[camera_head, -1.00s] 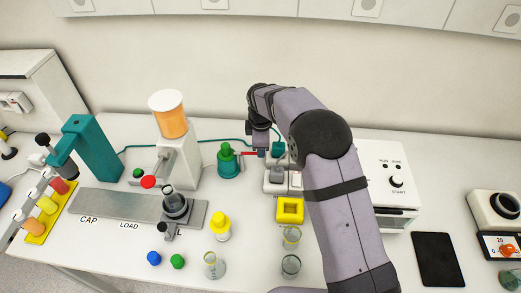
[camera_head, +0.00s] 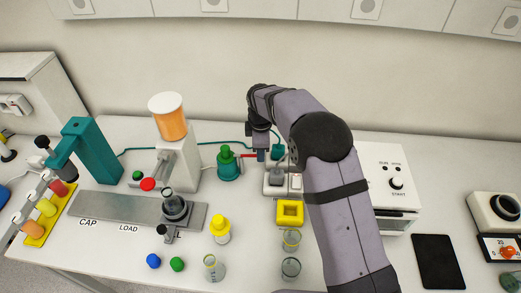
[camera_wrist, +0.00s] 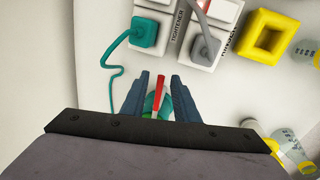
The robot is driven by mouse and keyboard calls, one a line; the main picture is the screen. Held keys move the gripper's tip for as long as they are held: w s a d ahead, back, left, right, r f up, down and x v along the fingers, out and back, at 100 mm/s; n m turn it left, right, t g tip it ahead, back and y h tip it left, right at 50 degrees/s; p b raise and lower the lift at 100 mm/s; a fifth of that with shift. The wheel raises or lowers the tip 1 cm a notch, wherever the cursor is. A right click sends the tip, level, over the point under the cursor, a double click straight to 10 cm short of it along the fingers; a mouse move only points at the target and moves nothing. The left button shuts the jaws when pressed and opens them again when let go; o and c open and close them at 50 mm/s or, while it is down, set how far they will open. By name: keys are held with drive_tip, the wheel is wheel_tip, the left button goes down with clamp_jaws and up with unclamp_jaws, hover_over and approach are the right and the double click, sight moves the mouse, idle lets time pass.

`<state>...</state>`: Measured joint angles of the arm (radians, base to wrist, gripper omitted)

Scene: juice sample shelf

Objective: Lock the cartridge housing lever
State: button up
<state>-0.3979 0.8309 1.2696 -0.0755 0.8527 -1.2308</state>
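The teal housing with a green cap (camera_head: 229,165) stands upright behind the plate, towards the middle of the table. A red lever (camera_head: 248,155) sticks out from it to the right, towards my gripper (camera_head: 261,156). In the wrist view, my gripper (camera_wrist: 159,78) has its two blue fingers apart. The red lever (camera_wrist: 159,94) lies between them, with a visible gap on each side. Part of the teal housing (camera_wrist: 150,103) shows behind the lever, low between the fingers. The rest of it is hidden by my gripper.
A yellow square holder (camera_head: 290,212) and glass beakers are in front. A white dispenser (camera_head: 178,165) stands left of the housing.

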wheel_tip(320, 180, up, 7)
drive_tip(key=s+b, duration=0.1)
drive_tip(key=b, duration=0.1)
drive_tip(key=shift+s+b, duration=0.2)
drive_tip(key=shift+b, duration=0.2)
drive_tip(key=shift+d, duration=0.15)
drive_tip(key=s+d+f+m, duration=0.2)
drive_tip(key=s+d+m, duration=0.4)
drive_tip(key=s, duration=0.4)
drive_tip(key=s+d+f+m+g, duration=0.1)
drive_tip(key=s+d+f+m, duration=0.1)
drive_tip(key=s+d+m, duration=0.4)
drive_tip(key=s+d+f+m+g, duration=0.1)
drive_tip(key=s+d+f+m, duration=0.1)
drive_tip(key=s+d+m, duration=0.5)
drive_tip(key=s+d, duration=0.1)
drive_tip(key=s, duration=0.5)
drive_tip(key=shift+s+d, duration=0.3)
drive_tip(key=shift+s, duration=0.05)
